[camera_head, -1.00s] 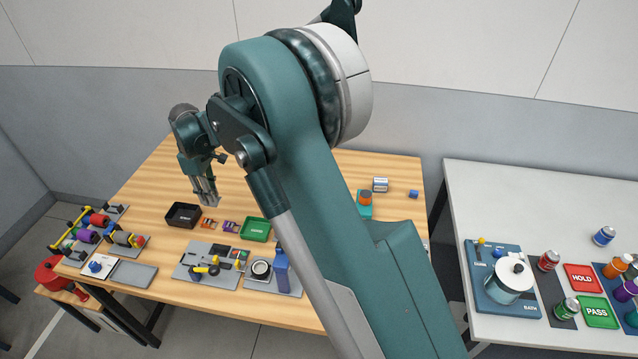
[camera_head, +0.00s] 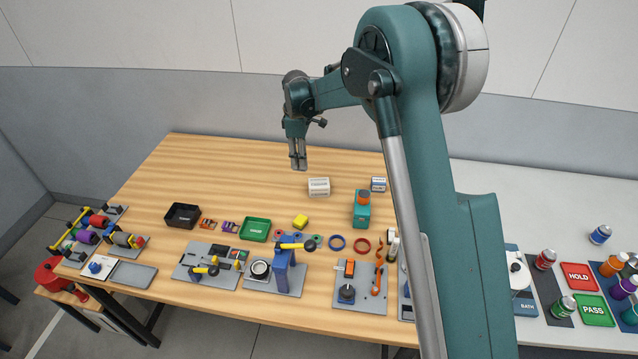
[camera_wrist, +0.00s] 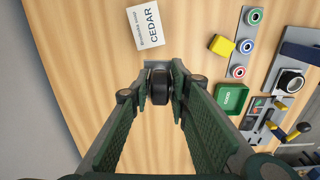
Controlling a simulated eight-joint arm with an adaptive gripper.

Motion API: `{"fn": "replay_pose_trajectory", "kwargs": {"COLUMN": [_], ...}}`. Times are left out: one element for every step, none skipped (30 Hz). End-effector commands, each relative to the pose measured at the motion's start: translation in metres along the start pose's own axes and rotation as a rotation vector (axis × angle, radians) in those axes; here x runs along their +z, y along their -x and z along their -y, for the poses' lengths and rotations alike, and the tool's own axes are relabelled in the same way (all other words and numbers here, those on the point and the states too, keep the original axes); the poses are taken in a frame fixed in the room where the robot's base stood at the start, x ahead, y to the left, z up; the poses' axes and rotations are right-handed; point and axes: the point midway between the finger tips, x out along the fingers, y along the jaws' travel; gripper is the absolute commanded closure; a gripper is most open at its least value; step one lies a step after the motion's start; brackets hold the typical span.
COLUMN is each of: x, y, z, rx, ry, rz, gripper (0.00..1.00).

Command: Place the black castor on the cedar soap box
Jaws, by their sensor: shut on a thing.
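The cedar soap box (camera_head: 319,186) is a white box lying on the wooden table, and its CEDAR label reads clearly in the wrist view (camera_wrist: 146,26). My gripper (camera_head: 299,167) is above the table, to the left of and behind the box in the head view. In the wrist view my gripper (camera_wrist: 160,88) is shut on the black castor (camera_wrist: 160,88), a dark wheel with a grey top plate. The castor is apart from the box. In the head view the castor is too small to make out between the fingertips.
Another small white box (camera_head: 378,184) and a teal block with an orange top (camera_head: 361,210) stand right of the cedar box. A yellow block (camera_head: 300,222), a green tray (camera_head: 256,229) and a black tray (camera_head: 183,216) lie nearer the front. The table's back left is clear.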

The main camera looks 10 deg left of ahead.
Motion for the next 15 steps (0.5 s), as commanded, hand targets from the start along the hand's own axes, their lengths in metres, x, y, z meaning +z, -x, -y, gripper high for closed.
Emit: {"fn": "replay_pose_trajectory", "kwargs": {"x": [0.015, 0.021, 0.030, 0.036, 0.041, 0.047, 0.051, 0.054, 0.058, 0.061, 0.063, 0.064, 0.065, 0.066, 0.066], "y": [0.002, 0.002, 0.003, 0.003, 0.004, 0.004, 0.004, 0.005, 0.005, 0.005, 0.005, 0.005, 0.005, 0.005, 0.005], "z": [-0.007, -0.010, -0.014, -0.017, -0.019, -0.022, -0.024, -0.025, -0.027, -0.028, -0.029, -0.029, -0.029, -0.030, -0.030], "rx": [0.000, 0.000, 0.000, 0.000, 0.000, 0.000, 0.000, 0.000, 0.000, 0.000, 0.000, 0.000, 0.000, 0.000, 0.000], "ry": [-0.004, -0.003, -0.003, -0.003, -0.002, -0.001, -0.001, -0.001, -0.001, -0.001, -0.001, 0.000, 0.000, 0.000, 0.001], "rz": [0.000, 0.000, 0.000, 0.000, 0.000, 0.000, 0.000, 0.000, 0.000, 0.000, 0.000, 0.000, 0.000, 0.000, 0.000], "gripper": [0.97, 0.97, 0.97, 0.97, 0.97, 0.97, 0.97, 0.97, 0.97, 0.97, 0.97, 0.97, 0.97, 0.97, 0.97]}}
